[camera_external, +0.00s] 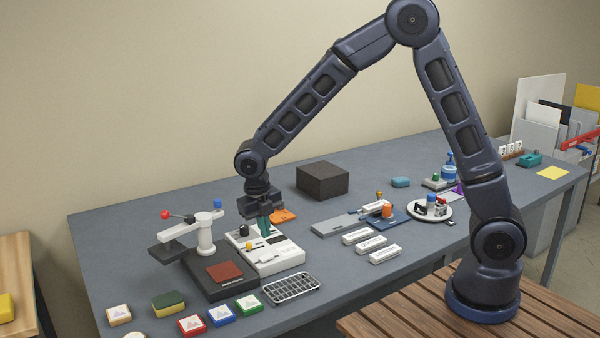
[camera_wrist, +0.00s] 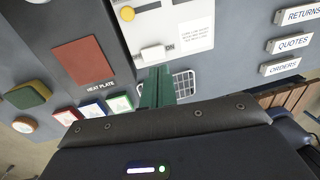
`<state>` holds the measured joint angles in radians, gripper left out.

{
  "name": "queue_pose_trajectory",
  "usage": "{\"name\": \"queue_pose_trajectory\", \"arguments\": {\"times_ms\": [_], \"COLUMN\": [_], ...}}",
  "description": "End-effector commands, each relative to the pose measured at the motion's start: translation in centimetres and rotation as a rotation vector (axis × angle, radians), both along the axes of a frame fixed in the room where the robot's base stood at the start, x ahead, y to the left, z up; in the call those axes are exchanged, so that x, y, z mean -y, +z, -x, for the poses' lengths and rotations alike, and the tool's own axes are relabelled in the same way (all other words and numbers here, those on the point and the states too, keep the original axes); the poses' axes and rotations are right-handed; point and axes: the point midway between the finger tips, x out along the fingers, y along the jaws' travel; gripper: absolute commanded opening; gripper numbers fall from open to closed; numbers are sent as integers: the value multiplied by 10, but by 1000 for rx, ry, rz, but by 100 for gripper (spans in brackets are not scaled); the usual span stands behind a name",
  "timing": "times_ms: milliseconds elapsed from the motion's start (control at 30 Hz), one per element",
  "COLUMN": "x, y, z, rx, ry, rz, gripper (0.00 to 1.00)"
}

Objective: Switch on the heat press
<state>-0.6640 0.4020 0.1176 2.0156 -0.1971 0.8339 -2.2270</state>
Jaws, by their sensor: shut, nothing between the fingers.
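The heat press (camera_external: 206,272) has a dark base with a red-brown heat plate (camera_external: 225,271) and a lever arm with a red knob, swung up to the left. Its heat plate also shows in the wrist view (camera_wrist: 85,62), labelled "HEAT PLATE". Beside it lies a white control box (camera_external: 278,262) with a black knob (camera_external: 244,231), a yellow button (camera_wrist: 127,13) and a white slider-like switch (camera_wrist: 152,54). My gripper (camera_external: 265,232) has green fingers, shut and empty, pointing down over the control box. In the wrist view the fingertips (camera_wrist: 158,72) appear just below the white switch; contact cannot be told.
A wire rack (camera_external: 292,288) lies in front of the box. Several coloured blocks (camera_external: 220,315) line the front edge. A dark block (camera_external: 322,180) stands behind. White labelled bars (camera_external: 371,244) and a grey-blue fixture (camera_external: 340,225) lie to the right.

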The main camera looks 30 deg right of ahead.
Motion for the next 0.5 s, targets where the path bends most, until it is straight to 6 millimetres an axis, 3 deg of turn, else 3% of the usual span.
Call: {"name": "queue_pose_trajectory", "arguments": {"times_ms": [200,500], "x": [5,8], "y": [-36,-59], "z": [1,1], "rx": [-2,-1], "ry": [2,0], "rz": [3,0], "gripper": [0,0]}}
